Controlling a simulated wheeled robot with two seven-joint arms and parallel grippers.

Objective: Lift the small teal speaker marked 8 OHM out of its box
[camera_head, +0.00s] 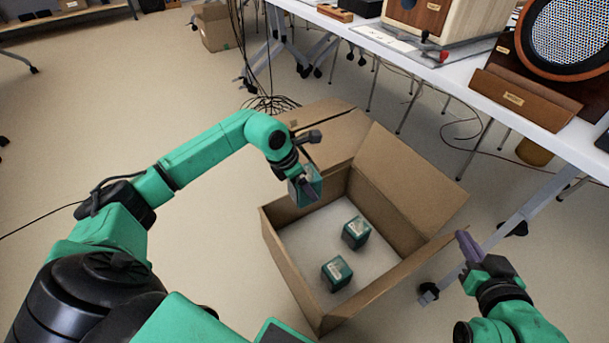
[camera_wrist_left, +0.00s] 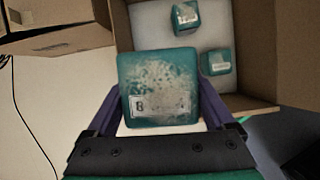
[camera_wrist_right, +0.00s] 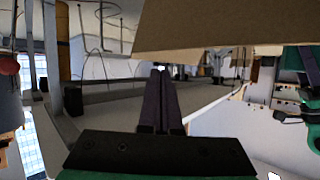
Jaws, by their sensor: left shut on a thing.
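A teal cube-shaped speaker (camera_wrist_left: 158,72) with a worn, speckled face is between the purple fingers of my left gripper (camera_head: 304,186). Its label shows an 8; the rest is too worn to read. In the head view it is held over the far-left rim of the open cardboard box (camera_head: 385,274). Two other teal speakers stand apart on the box's pale floor, one farther back (camera_head: 356,232) and one nearer (camera_head: 336,272). Their labels are too small to read. My right gripper (camera_head: 466,247) is outside the box on the right, its fingers together and empty in the right wrist view (camera_wrist_right: 160,98).
The box's flaps stand open, one large flap (camera_head: 408,180) at the back right. A white table (camera_head: 450,82) with wooden speakers runs along the right. Cables (camera_head: 268,103) lie coiled on the floor behind the box.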

